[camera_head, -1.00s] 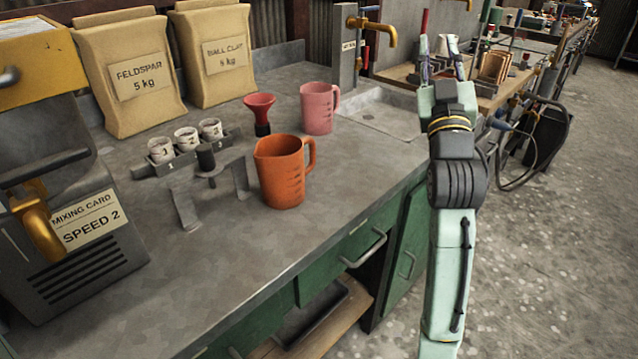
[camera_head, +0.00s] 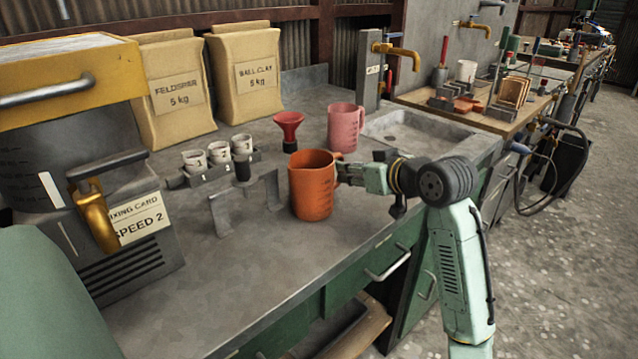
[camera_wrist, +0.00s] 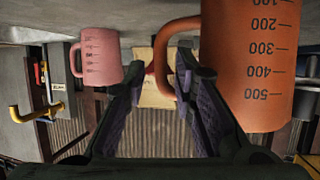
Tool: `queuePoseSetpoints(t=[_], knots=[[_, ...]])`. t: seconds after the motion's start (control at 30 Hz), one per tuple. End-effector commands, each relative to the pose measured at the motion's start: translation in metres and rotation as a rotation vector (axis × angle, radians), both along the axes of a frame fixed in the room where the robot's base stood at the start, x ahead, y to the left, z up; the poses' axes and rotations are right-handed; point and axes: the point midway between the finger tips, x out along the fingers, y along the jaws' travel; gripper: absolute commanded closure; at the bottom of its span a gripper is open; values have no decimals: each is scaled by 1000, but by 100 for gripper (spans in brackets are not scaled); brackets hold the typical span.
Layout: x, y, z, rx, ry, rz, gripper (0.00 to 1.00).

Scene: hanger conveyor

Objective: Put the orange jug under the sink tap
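The orange jug (camera_head: 313,190) stands upright on the grey counter, its handle facing right toward my arm. In the wrist view, which is upside down, the jug (camera_wrist: 245,60) fills the upper right with its measuring marks. My gripper (camera_head: 352,174) is at the handle side of the jug. In the wrist view the fingers of my gripper (camera_wrist: 165,85) are spread apart, with the jug's handle between their tips, closer to the right finger. Whether a finger touches the handle cannot be told. The yellow tap (camera_head: 402,53) hangs over the grey sink (camera_head: 425,138) behind my arm.
A pink jug (camera_head: 345,128) stands close behind the orange one, near the sink. A red funnel (camera_head: 289,127), a rack of small cups (camera_head: 208,176) and a metal bracket (camera_head: 222,214) lie to the left. The counter's front is clear.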

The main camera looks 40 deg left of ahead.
Motion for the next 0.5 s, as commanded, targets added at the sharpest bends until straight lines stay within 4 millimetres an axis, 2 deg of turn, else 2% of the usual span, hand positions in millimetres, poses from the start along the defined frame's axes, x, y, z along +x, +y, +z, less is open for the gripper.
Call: queuePoseSetpoints(t=[0.3, 0.5], knots=[[8, 39, -16, -2, 2, 1, 75], [10, 46, -20, 1, -1, -1, 75]])
